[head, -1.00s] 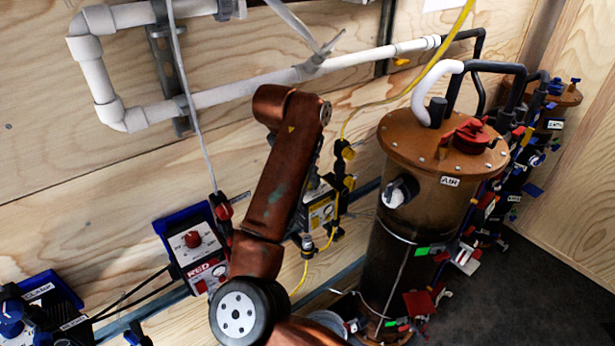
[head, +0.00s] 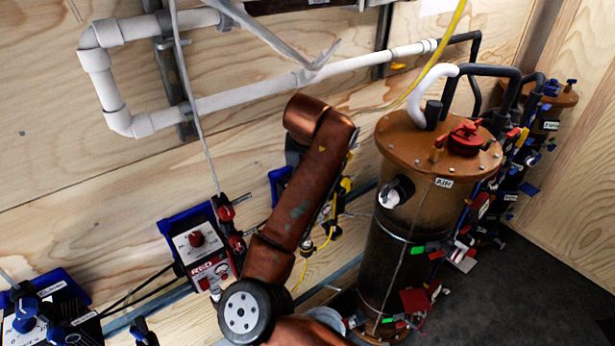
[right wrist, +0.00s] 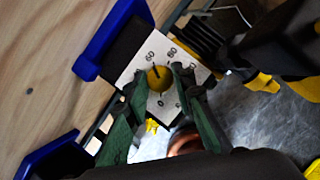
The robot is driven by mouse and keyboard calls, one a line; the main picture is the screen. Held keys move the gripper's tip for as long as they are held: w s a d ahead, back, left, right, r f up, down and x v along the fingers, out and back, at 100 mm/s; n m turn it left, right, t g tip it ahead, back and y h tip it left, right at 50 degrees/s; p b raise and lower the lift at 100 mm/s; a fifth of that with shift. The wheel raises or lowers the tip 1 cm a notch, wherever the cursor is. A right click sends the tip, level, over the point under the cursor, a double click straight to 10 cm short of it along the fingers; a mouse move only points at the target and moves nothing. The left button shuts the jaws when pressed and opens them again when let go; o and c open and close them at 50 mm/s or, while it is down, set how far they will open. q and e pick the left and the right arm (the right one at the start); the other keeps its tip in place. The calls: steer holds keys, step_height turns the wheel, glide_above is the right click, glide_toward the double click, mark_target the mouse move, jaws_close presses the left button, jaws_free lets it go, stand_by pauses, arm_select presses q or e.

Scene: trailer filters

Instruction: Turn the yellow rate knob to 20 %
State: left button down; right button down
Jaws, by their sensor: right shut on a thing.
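The yellow rate knob (right wrist: 158,79) sits on a white dial plate with dark numbers in the right wrist view. My right gripper (right wrist: 159,86) is shut on the knob, one finger on each side. A dark mark on the knob points up, roughly toward the number that looks like 60; the exact reading is too small to tell. In the head view my right arm (head: 300,205) covers most of the yellow pump, and the knob and right gripper are hidden there. My left gripper is not in view.
A red-knobbed pump (head: 200,250) stands left of my arm and a blue-knobbed one (head: 35,315) at lower left. A brown filter canister (head: 415,220) with red and blue valves stands to the right. A white pipe (head: 260,90) runs along the wooden wall.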

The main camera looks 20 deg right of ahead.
steer(key=n, duration=0.2)
steer(key=n+y+p, duration=0.1)
steer(key=shift+d+r+n, duration=0.15)
steer(key=shift+r+n, duration=0.05)
steer(key=shift+n, duration=0.2)
steer(key=shift+d+n+y+p, duration=0.1)
steer(key=shift+n+y+p, duration=0.75)
steer(key=shift+n, duration=0.85)
steer(key=c, duration=1.6)
jaws_free()
steer(key=shift+f, duration=0.15)
steer(key=v, duration=1.2)
